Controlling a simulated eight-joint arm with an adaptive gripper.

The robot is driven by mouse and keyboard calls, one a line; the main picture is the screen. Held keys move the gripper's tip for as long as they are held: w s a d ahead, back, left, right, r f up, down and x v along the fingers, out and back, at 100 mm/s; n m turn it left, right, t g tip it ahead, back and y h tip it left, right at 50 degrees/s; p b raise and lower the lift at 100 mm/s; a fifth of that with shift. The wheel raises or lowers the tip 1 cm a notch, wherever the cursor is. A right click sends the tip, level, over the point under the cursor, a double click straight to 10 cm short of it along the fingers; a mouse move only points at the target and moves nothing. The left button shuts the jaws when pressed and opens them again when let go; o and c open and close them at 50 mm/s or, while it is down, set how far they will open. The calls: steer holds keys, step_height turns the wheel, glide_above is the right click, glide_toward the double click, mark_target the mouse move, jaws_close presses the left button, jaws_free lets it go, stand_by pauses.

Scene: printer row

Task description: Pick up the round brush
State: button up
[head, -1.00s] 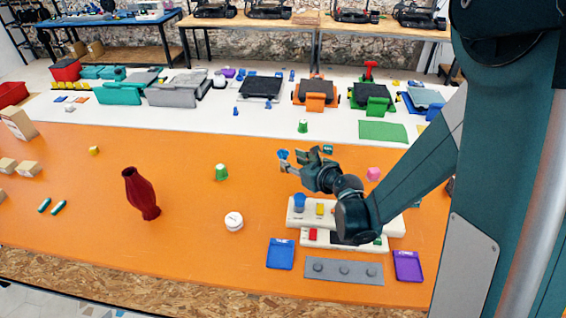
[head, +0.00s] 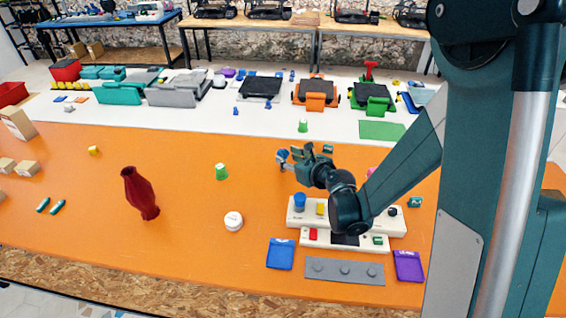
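My gripper (head: 287,160) is above the orange table, right of its middle, and points to the left. A small blue thing (head: 282,154) shows right at the fingertips. It may be the round brush, but it is too small and too covered to be sure. I cannot tell whether the fingers touch it or are shut on it. The fingers and palm hide part of that spot.
A green cup (head: 221,172), a white round piece (head: 233,221) and a dark red vase (head: 140,193) stand to the left. A white control panel (head: 385,222) with a blue knob (head: 300,201) lies below my arm.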

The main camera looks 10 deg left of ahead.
mark_target(285, 156)
steer(key=shift+b+x, duration=0.5)
steer(key=shift+x, duration=1.65)
steer(key=shift+d, duration=0.1)
steer(key=shift+c, duration=0.3)
steer(key=c, duration=0.9)
